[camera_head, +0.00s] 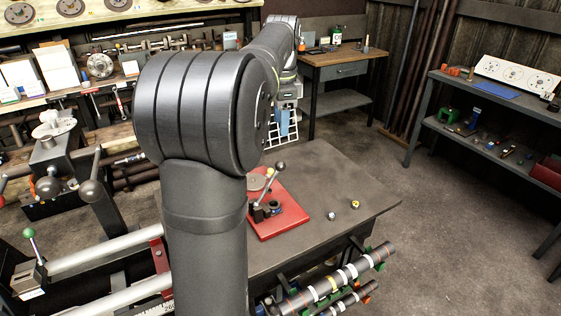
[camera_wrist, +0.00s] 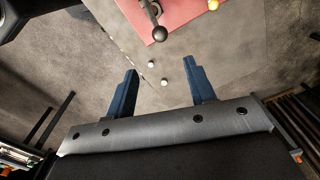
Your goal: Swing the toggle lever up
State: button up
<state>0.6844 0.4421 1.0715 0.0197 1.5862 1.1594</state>
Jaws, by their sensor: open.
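The toggle lever (camera_head: 268,188) stands on a red plate (camera_head: 290,220) on the grey table. It leans up and to the right from a dark base and ends in a round grey knob. In the wrist view the lever's dark knob (camera_wrist: 159,34) shows near the top, with part of the red plate (camera_wrist: 112,14) beside it. My gripper (camera_wrist: 161,66) is open and empty, with its two blue fingers spread apart. The knob lies ahead of the fingertips, not between them. In the head view my own arm hides part of the table and most of my gripper.
Two small round pieces (camera_head: 331,216) (camera_head: 355,204) lie on the table right of the plate. Striped shafts (camera_head: 335,283) rest on a rack at the table's front edge. A wooden bench (camera_head: 340,56) stands behind and a shelf unit (camera_head: 490,95) at right. Open floor lies between.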

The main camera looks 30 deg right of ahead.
send_over(269, 183)
jog(key=d, duration=0.4)
notch_tip(269, 183, down, 14)
jog(key=shift+w+r, duration=0.1)
jog(key=shift+r, duration=0.05)
jog(key=shift+c, duration=0.2)
jog(key=shift+a, duration=0.1)
grip_shut()
